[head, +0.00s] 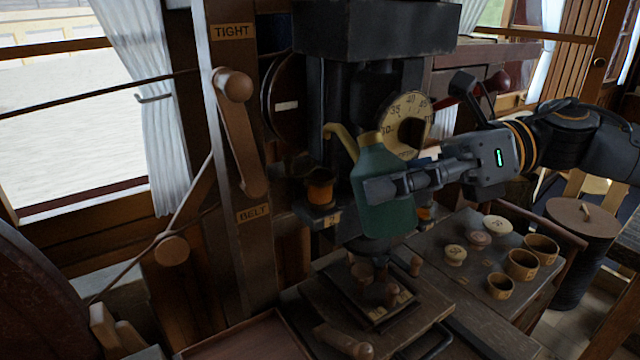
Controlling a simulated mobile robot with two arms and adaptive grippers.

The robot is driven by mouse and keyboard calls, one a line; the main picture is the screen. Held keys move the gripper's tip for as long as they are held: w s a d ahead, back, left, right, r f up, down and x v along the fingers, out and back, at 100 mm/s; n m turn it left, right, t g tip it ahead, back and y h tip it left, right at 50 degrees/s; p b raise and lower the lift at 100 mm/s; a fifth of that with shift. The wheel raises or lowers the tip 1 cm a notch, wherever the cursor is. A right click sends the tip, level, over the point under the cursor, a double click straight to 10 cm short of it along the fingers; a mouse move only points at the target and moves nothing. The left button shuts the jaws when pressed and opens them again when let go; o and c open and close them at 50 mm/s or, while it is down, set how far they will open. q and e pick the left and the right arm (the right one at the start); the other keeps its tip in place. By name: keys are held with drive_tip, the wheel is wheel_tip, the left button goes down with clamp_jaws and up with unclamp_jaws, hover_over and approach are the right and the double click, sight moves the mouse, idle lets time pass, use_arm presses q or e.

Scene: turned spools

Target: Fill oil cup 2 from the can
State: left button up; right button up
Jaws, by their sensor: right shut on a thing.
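My right gripper (385,186) comes in from the right and is shut on the green oil can (388,222), holding it in the air in front of the dark machine. The can's yellow spout (343,139) rises from its top and bends left. The spout tip is above oil cup 2 (321,190) in the picture; how they line up in depth I cannot tell. The cup is orange-brown with a dark top, on a bracket with a plate (332,221) marked 2. Its oil level is not visible. My left gripper is out of view.
Another orange cup (426,214) is partly hidden behind the can. A dial (407,110) and a post with a wooden lever (239,135) flank the machine. Wooden bowls (521,264) and round lids stand on the bench at right. A tray (240,338) lies at the front.

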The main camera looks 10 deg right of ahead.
sight(397, 165)
drive_tip(key=shift+s+d+r+n+t+y+b, duration=0.15)
drive_tip(key=shift+s+r+n+t+y+b, duration=0.25)
drive_tip(key=shift+n+b, duration=1.05)
drive_tip(key=shift+s+d+r+n+t+y+b, duration=0.1)
drive_tip(key=shift+s+r+n+t+y+b, duration=0.25)
drive_tip(key=shift+b, duration=2.15)
drive_tip(key=shift+r+y, duration=0.25)
drive_tip(key=shift+r, duration=0.5)
drive_tip(key=shift+f, duration=0.1)
